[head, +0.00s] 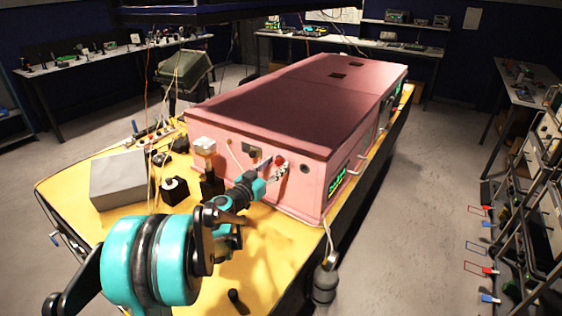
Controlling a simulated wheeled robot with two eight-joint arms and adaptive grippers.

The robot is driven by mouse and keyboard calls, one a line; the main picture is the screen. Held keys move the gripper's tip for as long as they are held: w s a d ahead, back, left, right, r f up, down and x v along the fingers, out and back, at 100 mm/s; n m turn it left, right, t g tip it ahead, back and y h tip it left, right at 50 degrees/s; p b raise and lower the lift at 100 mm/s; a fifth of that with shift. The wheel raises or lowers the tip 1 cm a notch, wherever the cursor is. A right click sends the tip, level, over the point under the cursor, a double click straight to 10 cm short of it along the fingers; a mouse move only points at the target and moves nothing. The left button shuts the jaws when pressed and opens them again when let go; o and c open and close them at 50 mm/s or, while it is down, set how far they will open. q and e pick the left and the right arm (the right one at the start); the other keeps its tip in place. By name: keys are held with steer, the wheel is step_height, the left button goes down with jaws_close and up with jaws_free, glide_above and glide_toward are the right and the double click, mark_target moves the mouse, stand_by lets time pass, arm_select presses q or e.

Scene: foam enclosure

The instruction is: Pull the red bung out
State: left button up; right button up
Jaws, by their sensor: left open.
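The red bung (280,160) shows as a small red spot on the near end face of the pink foam enclosure (240,157). My left arm reaches in from the lower left across the yellow table. My left gripper (279,172) is at that end face, right at the bung, with its fingers open. The fingers partly hide the bung, and the picture is too small to tell whether they touch it. My right gripper is not in view.
The enclosure stands on a yellow-topped table (275,233). A grey box (118,180), a small black block (175,191) and a white-topped post (205,147) stand left of my gripper. A dark hole (304,168) is just right of it. A dark cylinder (325,282) hangs beside the table's right edge.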

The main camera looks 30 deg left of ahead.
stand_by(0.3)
arm_select(q)
jaws_close()
steer(key=shift+s, duration=0.1)
steer(key=shift+s+a, duration=0.2)
steer(key=shift+s, duration=2.75)
